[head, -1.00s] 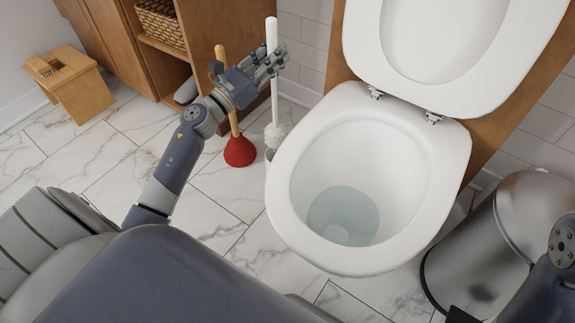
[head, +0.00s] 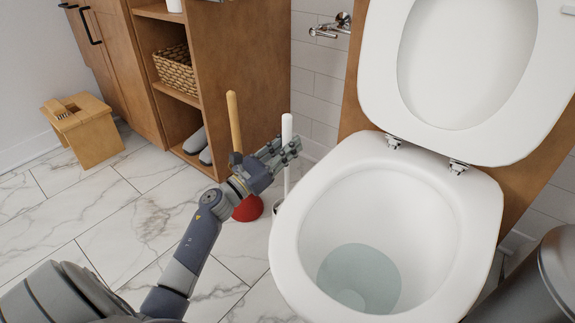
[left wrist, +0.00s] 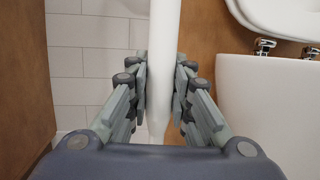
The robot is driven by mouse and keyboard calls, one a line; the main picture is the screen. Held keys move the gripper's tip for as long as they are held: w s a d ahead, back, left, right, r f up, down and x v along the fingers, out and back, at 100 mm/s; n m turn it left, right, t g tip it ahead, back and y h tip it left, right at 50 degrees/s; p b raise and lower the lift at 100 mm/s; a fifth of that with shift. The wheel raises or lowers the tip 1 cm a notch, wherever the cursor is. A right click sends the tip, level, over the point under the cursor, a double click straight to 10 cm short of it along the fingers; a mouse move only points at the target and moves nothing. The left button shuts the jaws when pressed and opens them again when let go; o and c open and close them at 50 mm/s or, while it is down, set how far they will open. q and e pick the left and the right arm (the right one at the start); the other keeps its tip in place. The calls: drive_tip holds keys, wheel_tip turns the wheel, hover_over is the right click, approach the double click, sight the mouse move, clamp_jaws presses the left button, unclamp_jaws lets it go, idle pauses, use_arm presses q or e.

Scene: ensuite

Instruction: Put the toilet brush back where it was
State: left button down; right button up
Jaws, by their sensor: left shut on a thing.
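The toilet brush (head: 287,128) has a white handle and stands upright just left of the toilet bowl. My left gripper (head: 284,152) is shut on its handle. In the left wrist view the white handle (left wrist: 163,60) runs between the two sets of fingers (left wrist: 160,95). The brush's bristles no longer show. A small part of the dark-rimmed brush holder (head: 278,207) shows at the foot of the handle, beside the bowl. The brush's lower end appears to be in it, but the bowl and handle partly hide this. My right gripper is out of view.
A plunger with a wooden stick (head: 234,118) and red cup (head: 248,209) stands close behind my left wrist. The open toilet (head: 318,195) is close on the right. A wooden cabinet (head: 245,60) stands behind, a stool (head: 85,130) far left, a metal bin (head: 545,285) lower right.

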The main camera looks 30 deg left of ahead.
use_arm(q)
drive_tip(key=b, duration=0.3)
hover_over(287, 179)
drive_tip(key=shift+w+a+f, duration=0.1)
drive_tip(key=shift+w+f, duration=0.15)
drive_tip(key=shift+f, duration=0.85)
drive_tip(key=shift+w+a+f, duration=0.1)
drive_tip(key=shift+w+f, duration=0.1)
drive_tip(key=shift+f, duration=0.85)
drive_tip(key=shift+f, duration=0.2)
drive_tip(key=c, duration=1.4)
unclamp_jaws()
drive_tip(key=shift+c, duration=0.2)
drive_tip(key=shift+r, duration=0.1)
